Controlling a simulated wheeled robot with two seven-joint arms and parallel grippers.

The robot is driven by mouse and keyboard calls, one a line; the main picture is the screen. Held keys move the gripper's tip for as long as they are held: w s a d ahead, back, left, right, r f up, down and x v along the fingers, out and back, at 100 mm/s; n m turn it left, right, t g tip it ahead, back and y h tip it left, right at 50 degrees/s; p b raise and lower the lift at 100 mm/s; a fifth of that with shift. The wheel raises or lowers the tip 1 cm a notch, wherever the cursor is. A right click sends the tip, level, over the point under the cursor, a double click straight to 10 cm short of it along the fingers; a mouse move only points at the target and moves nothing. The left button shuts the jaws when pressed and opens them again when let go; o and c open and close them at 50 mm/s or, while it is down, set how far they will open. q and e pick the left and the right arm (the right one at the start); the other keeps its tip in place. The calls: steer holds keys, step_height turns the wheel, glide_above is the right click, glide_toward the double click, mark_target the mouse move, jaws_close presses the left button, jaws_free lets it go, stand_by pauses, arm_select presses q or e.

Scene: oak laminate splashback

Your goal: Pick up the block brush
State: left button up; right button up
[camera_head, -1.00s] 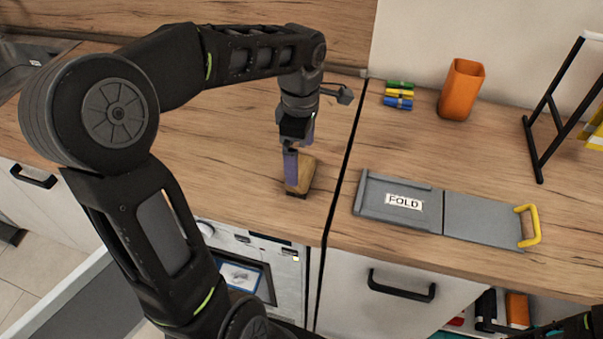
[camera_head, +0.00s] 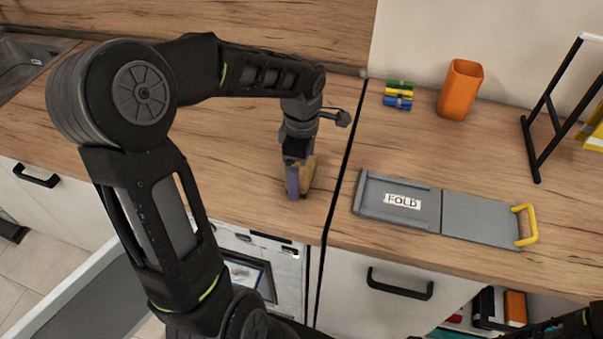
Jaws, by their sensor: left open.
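The block brush (camera_head: 309,173) is a small tan-brown block on the wooden counter, left of the dark seam. My left gripper (camera_head: 298,184) points down at it from above, with its purple-grey finger in front of the brush's left side. The gripper is open, with its jaws low around or beside the brush; I cannot tell which, because the finger and gripper body hide part of it. My right gripper is not in view; only a bit of dark arm shows at the lower right edge.
A grey folding board (camera_head: 472,219) marked FOLD, with a yellow handle, lies right of the seam. Behind it stand an orange cup (camera_head: 460,90) and coloured clips (camera_head: 399,95). A black rack (camera_head: 548,110) stands at the right. The counter left of my gripper is clear.

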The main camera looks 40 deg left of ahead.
mark_target(302, 169)
arm_select(q)
steer(key=shift+c, duration=0.2)
steer(key=c, duration=1.3)
steer(key=shift+r, duration=0.15)
step_height(302, 169, up, 10)
steer(key=shift+f+b, duration=0.1)
steer(key=shift+b, duration=0.45)
